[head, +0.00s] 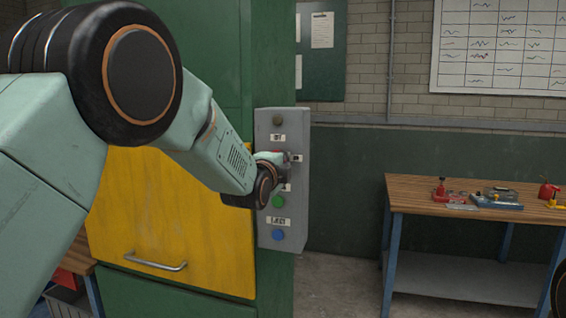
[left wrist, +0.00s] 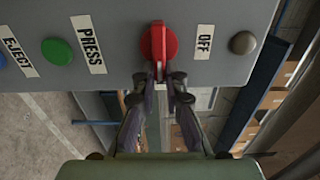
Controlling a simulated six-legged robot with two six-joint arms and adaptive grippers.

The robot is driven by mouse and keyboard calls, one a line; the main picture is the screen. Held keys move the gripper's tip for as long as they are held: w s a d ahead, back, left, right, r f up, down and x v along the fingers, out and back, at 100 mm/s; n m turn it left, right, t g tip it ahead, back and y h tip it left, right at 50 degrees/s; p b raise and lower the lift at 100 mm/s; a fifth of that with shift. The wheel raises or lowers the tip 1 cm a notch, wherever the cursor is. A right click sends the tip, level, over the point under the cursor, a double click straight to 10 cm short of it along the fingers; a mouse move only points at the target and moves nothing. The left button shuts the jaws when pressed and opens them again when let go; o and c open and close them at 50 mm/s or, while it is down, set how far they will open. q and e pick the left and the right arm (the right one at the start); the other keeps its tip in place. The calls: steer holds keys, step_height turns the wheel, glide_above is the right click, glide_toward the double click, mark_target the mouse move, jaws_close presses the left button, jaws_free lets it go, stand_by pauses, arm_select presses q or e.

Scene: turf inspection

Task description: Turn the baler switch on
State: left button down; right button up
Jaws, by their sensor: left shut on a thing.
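The baler's grey control panel (head: 268,240) is on the front corner of the green baler (head: 213,60). The red rotary switch (left wrist: 158,38) shows in the left wrist view, between the OFF and PRESS labels. Its raised handle points down in that view, away from straight at OFF. My left gripper (left wrist: 160,77) is shut on the lower end of this handle. In the head view my wrist covers most of the switch and the fingers. A small label (head: 296,158) beside it is too small to read. My right gripper is out of view.
Below the switch are a green button (head: 278,201) and a blue button (head: 278,235). A dark round knob (head: 278,119) sits at the panel's top. A workbench (head: 420,190) with tools stands right, with open floor between.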

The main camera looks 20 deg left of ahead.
arm_select(q)
steer(key=c, duration=1.4)
jaws_free()
steer(key=s, duration=1.2)
steer(key=shift+a, duration=0.25)
